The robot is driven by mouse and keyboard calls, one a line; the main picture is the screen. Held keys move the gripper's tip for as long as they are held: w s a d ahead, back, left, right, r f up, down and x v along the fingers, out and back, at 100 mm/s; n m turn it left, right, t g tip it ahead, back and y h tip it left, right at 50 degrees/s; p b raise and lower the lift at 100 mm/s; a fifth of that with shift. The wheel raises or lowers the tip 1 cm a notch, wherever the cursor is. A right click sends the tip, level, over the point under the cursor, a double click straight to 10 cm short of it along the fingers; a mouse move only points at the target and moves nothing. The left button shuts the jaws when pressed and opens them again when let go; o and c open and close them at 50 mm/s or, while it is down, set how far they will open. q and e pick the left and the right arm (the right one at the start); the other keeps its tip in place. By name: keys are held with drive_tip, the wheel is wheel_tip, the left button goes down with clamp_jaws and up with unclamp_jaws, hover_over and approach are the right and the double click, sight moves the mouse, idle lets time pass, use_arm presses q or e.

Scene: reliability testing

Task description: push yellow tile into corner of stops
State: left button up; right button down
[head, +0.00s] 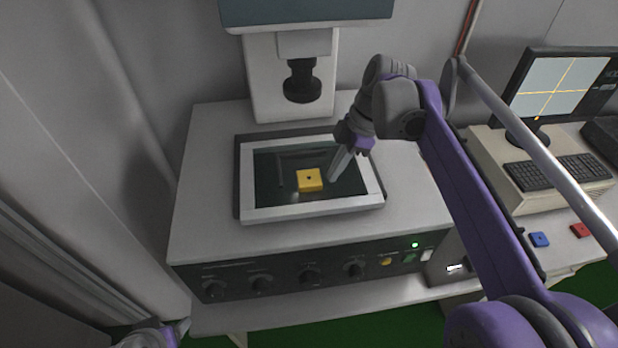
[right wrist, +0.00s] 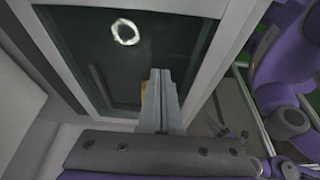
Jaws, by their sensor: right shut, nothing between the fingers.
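The yellow tile (head: 310,180), with a small dark mark in its middle, lies flat on the dark glass stage. Thin dark bars that look like the stops (head: 281,172) show faintly on the glass, left of and behind the tile. My right gripper (head: 333,179) is shut and empty, its fingertips low over the glass just right of the tile; I cannot tell if they touch it. In the right wrist view the shut fingers (right wrist: 161,74) hide most of the tile, leaving a yellow sliver (right wrist: 143,97). Part of my left gripper (head: 172,334) shows at the bottom left edge.
A light frame (head: 312,209) borders the glass. A dark lens (head: 302,82) hangs from the column behind it. Knobs line the front panel (head: 285,278). A monitor (head: 563,88), a keyboard (head: 557,172), a blue tile (head: 539,240) and a red tile (head: 579,230) are at right.

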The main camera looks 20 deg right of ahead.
sight(311, 177)
drive_tip(key=shift+a, duration=0.2)
drive_tip(key=shift+w+a, duration=0.25)
drive_tip(key=shift+a, duration=0.85)
drive_tip(key=shift+w+a, duration=0.25)
drive_tip(key=shift+a, duration=0.8)
drive_tip(key=shift+p+v, duration=0.9)
drive_tip(key=shift+v, duration=0.6)
drive_tip(key=shift+d+r+p, duration=0.4)
drive_tip(key=shift+d+r, duration=0.15)
drive_tip(key=shift+r, duration=0.15)
use_arm(q)
drive_tip(key=w+r, duration=0.1)
drive_tip(key=r, duration=0.1)
drive_tip(key=w+r, duration=0.1)
drive_tip(key=r, duration=0.1)
drive_tip(key=shift+w, duration=0.1)
drive_tip(key=shift+f, duration=0.1)
use_arm(e)
drive_tip(key=shift+f, duration=0.1)
drive_tip(key=shift+s, duration=0.15)
use_arm(q)
drive_tip(key=shift+s, duration=0.2)
